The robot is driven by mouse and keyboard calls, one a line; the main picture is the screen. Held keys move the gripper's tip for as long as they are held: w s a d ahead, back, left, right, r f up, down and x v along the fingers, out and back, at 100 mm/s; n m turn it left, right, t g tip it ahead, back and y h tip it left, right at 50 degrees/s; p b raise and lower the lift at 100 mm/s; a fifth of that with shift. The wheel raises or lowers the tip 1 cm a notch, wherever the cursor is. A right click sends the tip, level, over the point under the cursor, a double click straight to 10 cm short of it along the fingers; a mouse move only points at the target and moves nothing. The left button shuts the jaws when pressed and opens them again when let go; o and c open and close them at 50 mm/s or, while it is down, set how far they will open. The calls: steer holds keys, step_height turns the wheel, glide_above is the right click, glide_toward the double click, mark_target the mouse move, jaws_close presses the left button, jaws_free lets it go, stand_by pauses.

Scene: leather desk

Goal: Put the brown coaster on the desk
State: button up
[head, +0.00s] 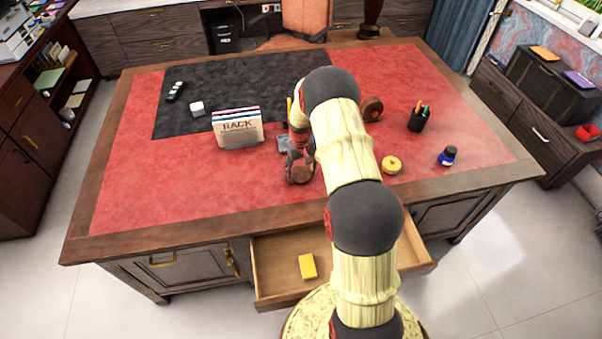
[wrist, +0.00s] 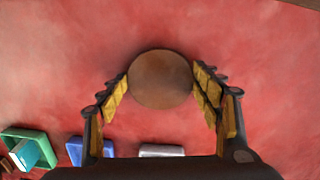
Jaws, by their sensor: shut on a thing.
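The brown coaster (wrist: 160,79) is a plain round disc between the two fingers of my gripper (wrist: 163,88) in the wrist view. The fingers are shut on its left and right edges. In the head view my gripper (head: 300,165) is over the red leather top of the desk (head: 190,195), near the front middle, with the coaster (head: 301,175) low at its fingertips. The coaster is at or close to the leather; I cannot tell whether it touches. My arm hides part of the desk behind it.
A file rack (head: 237,128) and a small grey item (head: 284,144) are near my gripper. A yellow round item (head: 392,165), ink bottle (head: 447,156) and pen cup (head: 418,119) stand to the right. The front drawer (head: 275,285) is open with a yellow block (head: 308,266) inside. The front-left leather is clear.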

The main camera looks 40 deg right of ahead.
steer(key=shift+f, duration=0.1)
steer(key=o, duration=1.1)
steer(key=shift+o, duration=0.2)
step_height(320, 180, up, 12)
steer(key=p, duration=0.2)
step_height(320, 180, up, 13)
steer(key=t, duration=0.1)
glide_above(301, 175)
steer(key=a, duration=0.7)
steer(key=s+a+r+n+t, duration=0.1)
steer(key=s+a+r+n, duration=0.1)
steer(key=s+a+r, duration=0.55)
steer(key=s+a+r+t, duration=0.1)
steer(key=s+a+r, duration=0.2)
steer(key=s, duration=0.4)
steer(key=s+a+r+n+t, duration=0.1)
steer(key=s+a+r, duration=0.3)
steer(key=s+a, duration=0.2)
steer(key=s+a+r+t, duration=0.1)
steer(key=s+a+r, duration=0.3)
steer(key=s, duration=0.5)
steer(key=shift+a+t, duration=0.3)
steer(key=shift+a, duration=0.15)
